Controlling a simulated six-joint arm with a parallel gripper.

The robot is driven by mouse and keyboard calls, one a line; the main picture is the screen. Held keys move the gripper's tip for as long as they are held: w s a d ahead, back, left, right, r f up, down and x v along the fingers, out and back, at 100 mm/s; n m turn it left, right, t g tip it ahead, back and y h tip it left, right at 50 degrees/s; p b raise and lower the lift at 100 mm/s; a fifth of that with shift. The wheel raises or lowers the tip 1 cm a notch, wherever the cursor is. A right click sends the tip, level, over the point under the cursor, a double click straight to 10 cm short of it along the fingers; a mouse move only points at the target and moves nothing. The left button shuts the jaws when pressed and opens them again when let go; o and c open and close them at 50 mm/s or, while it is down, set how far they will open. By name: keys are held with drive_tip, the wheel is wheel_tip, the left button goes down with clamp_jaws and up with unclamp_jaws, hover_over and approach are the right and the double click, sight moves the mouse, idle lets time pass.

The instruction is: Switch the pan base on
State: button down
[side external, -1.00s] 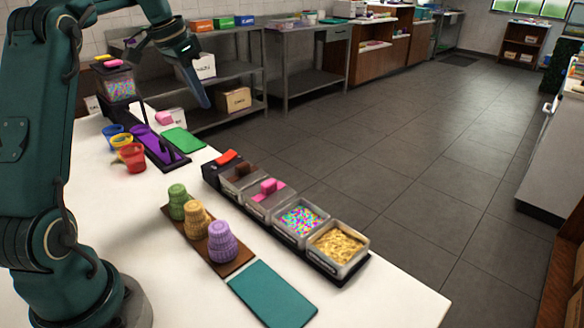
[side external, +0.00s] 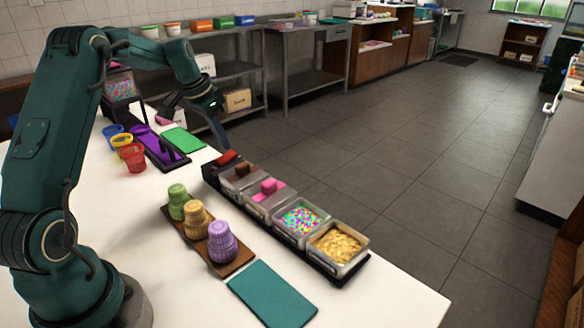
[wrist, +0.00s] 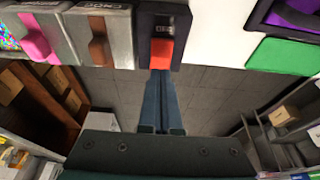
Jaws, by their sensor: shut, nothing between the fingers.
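The pan base (side external: 210,176) is a long dark tray holding a row of topping pans along the table's far edge. Its red switch (side external: 227,157) sits on the dark block at the left end. In the wrist view the red switch (wrist: 162,54) is at top centre, below a small label too small to read. My gripper (side external: 225,147) is shut and empty, its tips right at the switch's outer end. In the wrist view my gripper (wrist: 160,74) points straight at the switch; I cannot tell whether they touch.
Pans with brown (side external: 240,177), pink (side external: 270,192), sprinkle (side external: 300,221) and golden toppings (side external: 338,245) stand beside the switch. Stacked cups (side external: 222,241) stand on a brown board in front. A green mat (side external: 184,141) lies to the left. Open floor lies beyond the table edge.

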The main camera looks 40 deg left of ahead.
drive_tip(key=shift+x, duration=1.05)
drive_tip(key=shift+w+f, duration=0.1)
drive_tip(key=shift+w+f, duration=0.1)
drive_tip(key=shift+s, duration=0.85)
drive_tip(key=v, duration=1.4)
